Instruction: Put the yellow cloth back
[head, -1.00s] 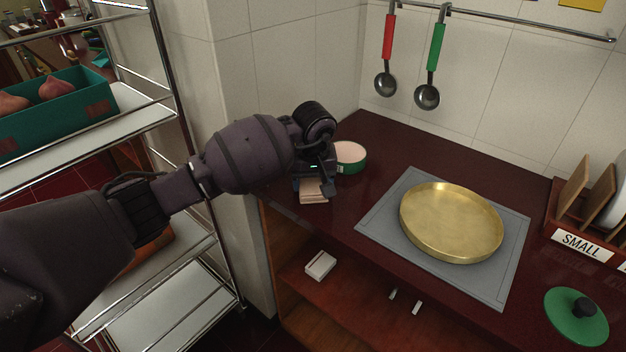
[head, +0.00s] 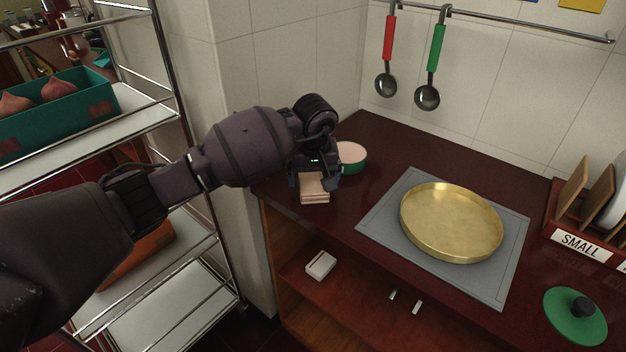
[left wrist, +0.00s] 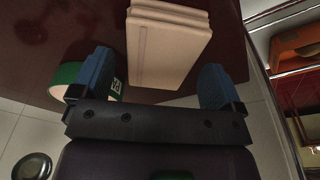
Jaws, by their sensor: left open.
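A pale beige, layered block (head: 314,190), like a folded cloth, lies on the dark red counter near its left front edge. No clearly yellow cloth shows, and I cannot tell whether this block is it. My left gripper (head: 315,182) is over the block with its jaws open. In the left wrist view the block (left wrist: 165,50) lies between the two blue fingertips of the gripper (left wrist: 153,75), with a gap on each side. My right gripper is not in view.
A green-sided round container (head: 351,156) stands close behind the gripper. A brass pan (head: 452,225) sits on a grey mat (head: 380,222) to the right. A metal rack (head: 165,60) stands at left. A white packet (head: 321,264) lies on the shelf below the counter.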

